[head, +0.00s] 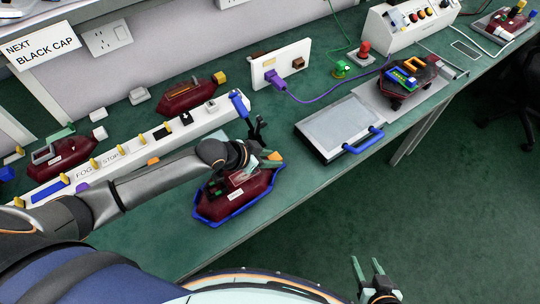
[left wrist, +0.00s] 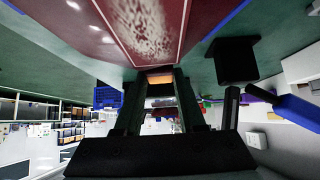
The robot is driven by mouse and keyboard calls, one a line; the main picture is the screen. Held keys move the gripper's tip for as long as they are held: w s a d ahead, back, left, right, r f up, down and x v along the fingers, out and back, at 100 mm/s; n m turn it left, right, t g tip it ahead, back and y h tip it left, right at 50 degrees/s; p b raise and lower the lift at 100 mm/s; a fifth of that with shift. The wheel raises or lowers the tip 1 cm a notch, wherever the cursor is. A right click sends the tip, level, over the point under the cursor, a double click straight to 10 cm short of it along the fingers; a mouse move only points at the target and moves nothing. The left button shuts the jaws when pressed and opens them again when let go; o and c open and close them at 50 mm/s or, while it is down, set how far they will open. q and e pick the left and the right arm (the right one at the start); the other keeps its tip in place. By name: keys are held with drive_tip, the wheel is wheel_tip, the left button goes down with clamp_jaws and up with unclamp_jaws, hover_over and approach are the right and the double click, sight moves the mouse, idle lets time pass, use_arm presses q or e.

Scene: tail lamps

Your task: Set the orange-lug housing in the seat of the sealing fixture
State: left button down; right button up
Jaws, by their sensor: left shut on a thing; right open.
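The orange-lug housing (head: 232,202) is a dark red lamp body lying in a blue-rimmed cradle (head: 216,224) near the table's front edge. Its orange lug (head: 276,156) points to the back right. My left gripper (head: 265,155) is at that end of the housing. In the left wrist view its fingers (left wrist: 160,92) are shut on the orange lug (left wrist: 160,78), with the dark red body (left wrist: 110,25) beyond. My left arm hides part of the housing. My right gripper (head: 370,275) is open and empty, off the table's front. I cannot tell which device is the sealing fixture.
A long white labelled rack (head: 130,150) runs behind my left arm. Other dark red housings lie at the back (head: 190,95) and left (head: 62,156). A grey panel with a blue handle (head: 340,125) and a dark red device on a plate (head: 412,78) stand to the right.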

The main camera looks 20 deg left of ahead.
use_arm(q)
drive_tip(key=shift+c, duration=2.1)
unclamp_jaws()
drive_tip(key=p+v, duration=0.1)
drive_tip(key=v, duration=1.1)
drive_tip(key=shift+s+r, duration=0.2)
